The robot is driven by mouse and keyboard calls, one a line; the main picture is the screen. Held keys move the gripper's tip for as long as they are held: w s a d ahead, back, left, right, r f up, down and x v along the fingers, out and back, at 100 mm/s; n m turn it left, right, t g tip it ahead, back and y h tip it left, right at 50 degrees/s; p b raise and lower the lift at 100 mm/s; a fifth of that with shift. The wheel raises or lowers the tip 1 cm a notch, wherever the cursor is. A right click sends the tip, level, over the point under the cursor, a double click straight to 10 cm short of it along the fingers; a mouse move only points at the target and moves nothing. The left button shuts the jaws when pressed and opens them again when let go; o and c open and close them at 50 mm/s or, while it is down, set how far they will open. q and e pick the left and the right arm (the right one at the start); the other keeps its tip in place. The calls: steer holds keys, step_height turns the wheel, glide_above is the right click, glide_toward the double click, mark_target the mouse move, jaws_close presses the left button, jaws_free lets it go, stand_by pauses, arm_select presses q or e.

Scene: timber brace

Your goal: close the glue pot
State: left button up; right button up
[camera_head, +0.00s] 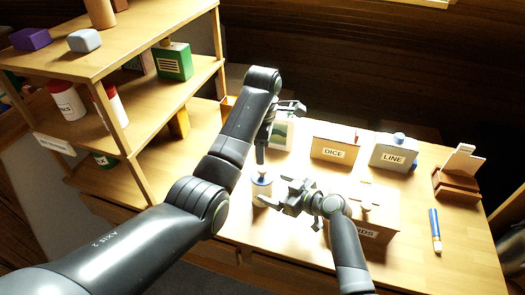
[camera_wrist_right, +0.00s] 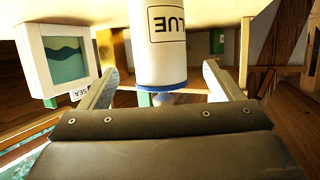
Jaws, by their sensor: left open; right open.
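The glue pot (camera_head: 262,190) is a white cylinder with a blue rim, upright on the table. In the right wrist view, which is upside down, the glue pot (camera_wrist_right: 166,45) shows part of its label, the blue rim and a small bluish knob beyond it. My right gripper (camera_head: 273,190) is open beside the pot; in its wrist view the pot appears between the two spread fingers (camera_wrist_right: 160,80), with gaps on both sides. My left gripper (camera_head: 262,148) is open above the pot, partly hidden by its own arm. I cannot tell whether the lid sits fully down.
A DICE box (camera_head: 333,149), a LINE box (camera_head: 394,155) and a wooden holder (camera_head: 457,180) stand toward the back and right. A brown box (camera_head: 375,205) is behind my right wrist. A shelf (camera_head: 140,130) stands left.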

arm_select(q)
steer(key=shift+f+b, duration=0.7)
steer(key=shift+f, duration=0.1)
arm_select(e)
steer(key=v, duration=1.1)
steer(key=shift+d, duration=0.1)
